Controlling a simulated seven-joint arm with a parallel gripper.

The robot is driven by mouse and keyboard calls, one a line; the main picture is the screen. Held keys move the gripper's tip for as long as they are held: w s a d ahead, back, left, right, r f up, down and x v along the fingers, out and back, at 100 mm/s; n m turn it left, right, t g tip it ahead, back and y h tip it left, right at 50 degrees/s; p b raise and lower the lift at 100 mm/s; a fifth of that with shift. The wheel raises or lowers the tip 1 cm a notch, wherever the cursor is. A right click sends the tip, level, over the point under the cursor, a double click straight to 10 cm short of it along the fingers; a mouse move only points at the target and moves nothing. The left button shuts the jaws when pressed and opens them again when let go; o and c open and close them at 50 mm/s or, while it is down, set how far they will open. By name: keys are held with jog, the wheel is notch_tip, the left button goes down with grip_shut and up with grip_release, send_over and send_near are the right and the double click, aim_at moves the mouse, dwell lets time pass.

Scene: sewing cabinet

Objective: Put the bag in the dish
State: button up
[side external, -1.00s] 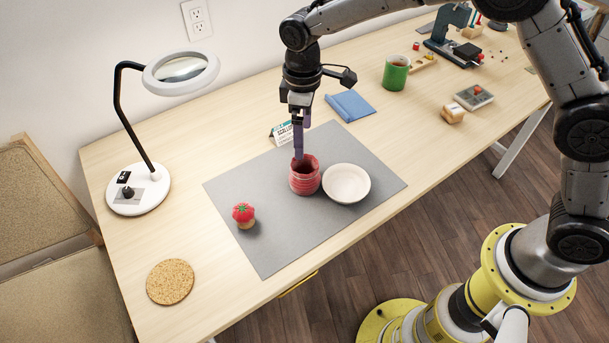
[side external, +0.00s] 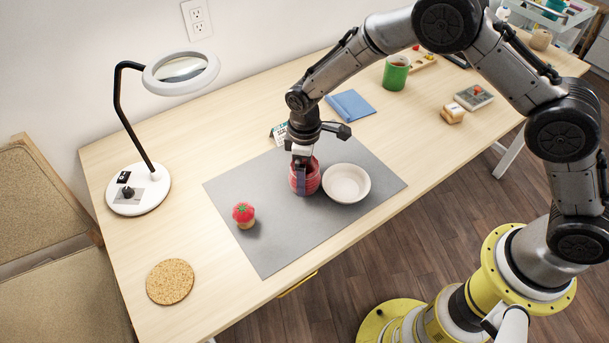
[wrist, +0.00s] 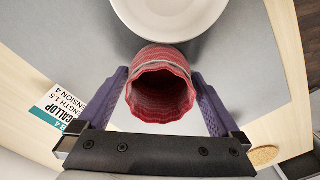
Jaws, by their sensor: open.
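The bag (side external: 311,181) is a red striped open-topped pouch standing upright on the grey mat. It shows in the wrist view (wrist: 161,92) with its scalloped mouth facing the camera. The dish (side external: 346,184) is a white round bowl just right of the bag; in the wrist view its rim (wrist: 172,36) is at the top. It looks empty. My gripper (side external: 303,185) is lowered at the bag. In the wrist view my gripper (wrist: 162,88) is open, with a purple finger on each side of the bag. I cannot tell whether either finger touches it.
The grey mat (side external: 265,255) lies under bag and dish. A tomato pincushion (side external: 243,214) is to the left, a cork coaster (side external: 170,281) at front left. A magnifier lamp (side external: 140,190) stands at far left. A small card (side external: 279,133) and blue cloth (side external: 351,105) are behind.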

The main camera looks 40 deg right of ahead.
jog(key=shift+f, duration=0.25)
jog(key=c, duration=1.2)
jog(key=shift+o, duration=0.2)
jog(key=shift+r, duration=0.1)
